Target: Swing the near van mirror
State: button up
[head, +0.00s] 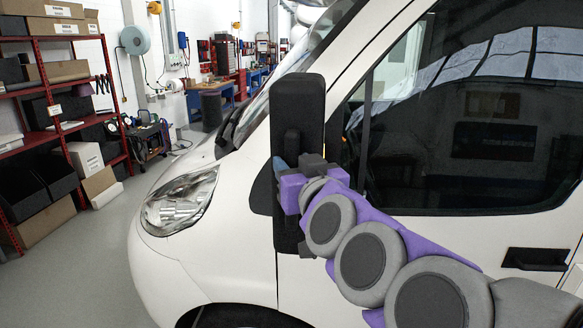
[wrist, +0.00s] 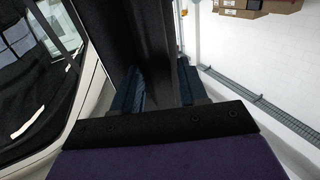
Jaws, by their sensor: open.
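The near van mirror (head: 299,105) is a tall black housing on the side of the white van, just ahead of the door window. My gripper (head: 281,164) is at the mirror's lower half, in front of it in the head view, and hides part of it. In the wrist view the dark mirror (wrist: 148,42) runs down between the two blue fingers of my gripper (wrist: 160,82). The fingers are apart, one on each side of it. I cannot tell whether either finger touches the mirror.
The white van (head: 222,245) fills the middle and right, with a black door handle (head: 535,259) at lower right. A red shelf rack (head: 62,115) with boxes stands at the left. Grey floor (head: 85,265) is clear between the rack and the van's front.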

jog(key=shift+s+d+r, duration=0.1)
jog(key=shift+d+r, duration=0.05)
jog(key=shift+d, duration=0.05)
jog(key=v, duration=1.7)
jog(key=shift+s+b, duration=0.15)
jog(key=shift+b, duration=0.25)
jog(key=shift+a+f, duration=0.1)
jog(key=shift+f, duration=0.2)
notch_tip(320, 180, down, 21)
jog(key=g+h+b, duration=0.1)
jog(key=g+h, duration=0.1)
jog(key=g, duration=0.6)
jog(key=s+d+f+m+g+h, duration=0.1)
jog(key=s+d+f+g, duration=0.2)
jog(key=s+f+g, duration=0.2)
jog(key=s+d+f+m+g+h+b, duration=0.1)
jog(key=s+d+f+g, duration=0.3)
jog(key=s+f, duration=0.5)
jog(key=shift+s+d+f+m+g+h, duration=0.2)
jog(key=shift+s+d+m+g+h, duration=0.15)
jog(key=shift+s+m+g+h, duration=0.5)
jog(key=shift+w+y, duration=0.25)
jog(key=shift+w, duration=0.05)
